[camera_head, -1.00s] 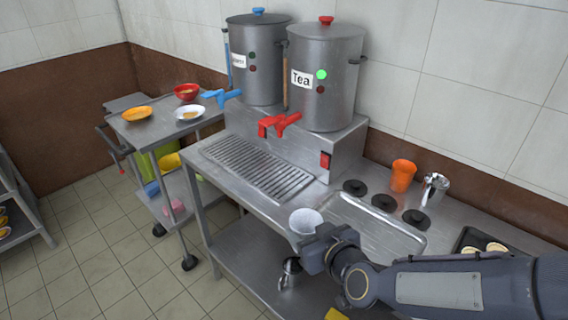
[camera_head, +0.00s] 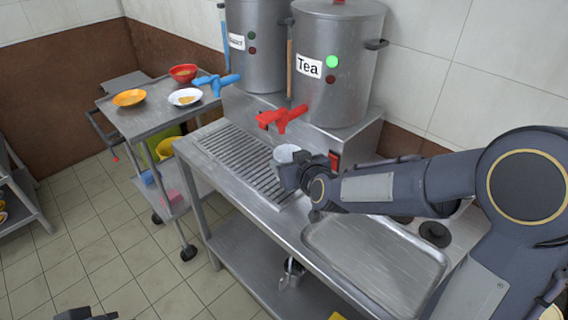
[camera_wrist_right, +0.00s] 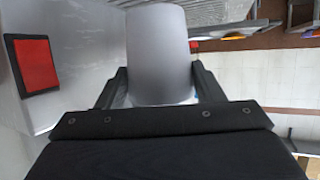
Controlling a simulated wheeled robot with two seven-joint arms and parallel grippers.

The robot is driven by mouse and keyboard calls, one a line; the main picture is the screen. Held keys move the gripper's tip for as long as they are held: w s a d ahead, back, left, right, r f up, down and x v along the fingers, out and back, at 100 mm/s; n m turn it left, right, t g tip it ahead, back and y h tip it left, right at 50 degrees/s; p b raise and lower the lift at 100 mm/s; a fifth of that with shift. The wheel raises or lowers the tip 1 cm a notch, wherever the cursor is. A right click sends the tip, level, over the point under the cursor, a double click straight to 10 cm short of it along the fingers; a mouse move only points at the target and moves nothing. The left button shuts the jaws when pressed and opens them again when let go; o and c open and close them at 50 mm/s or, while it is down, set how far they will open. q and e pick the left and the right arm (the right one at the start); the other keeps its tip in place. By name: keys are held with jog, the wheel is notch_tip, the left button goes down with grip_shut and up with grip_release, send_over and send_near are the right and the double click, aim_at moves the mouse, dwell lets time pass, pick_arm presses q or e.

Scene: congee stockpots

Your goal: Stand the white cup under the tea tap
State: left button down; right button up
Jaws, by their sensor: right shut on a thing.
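The white cup (camera_head: 287,153) is held in my right gripper (camera_head: 285,172), over the right part of the drip grate below and near the tea tap. In the right wrist view the cup (camera_wrist_right: 158,55) stands between the two fingers of my right gripper (camera_wrist_right: 158,88), which are shut on it. The red tea tap (camera_head: 283,117) sticks out from the steel pot labelled Tea (camera_head: 335,65), slightly above the cup. At the bottom left of the head view a dark part of my left gripper (camera_head: 85,313) shows; its fingers are not clear.
The ribbed drip grate (camera_head: 240,160) lies left of the cup, mostly clear. A red switch (camera_head: 334,158) is on the pot stand; it also shows in the right wrist view (camera_wrist_right: 35,63). A blue tap (camera_head: 216,84) is further left. An empty steel tray (camera_head: 375,255) lies in front.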

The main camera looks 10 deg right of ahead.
aim_at(283, 152)
jog(key=w, duration=0.3)
jog(key=shift+w+a, duration=0.3)
jog(key=shift+a, duration=0.1)
jog(key=f, duration=0.3)
jog(key=shift+w+f, duration=0.2)
jog(key=shift+f, duration=0.1)
jog(key=shift+r, duration=0.1)
jog(key=o, duration=0.6)
jog(key=shift+f+b, duration=0.25)
jog(key=shift+b, duration=0.1)
jog(key=o, duration=0.5)
jog(key=shift+r, duration=0.1)
jog(key=shift+c, duration=0.2)
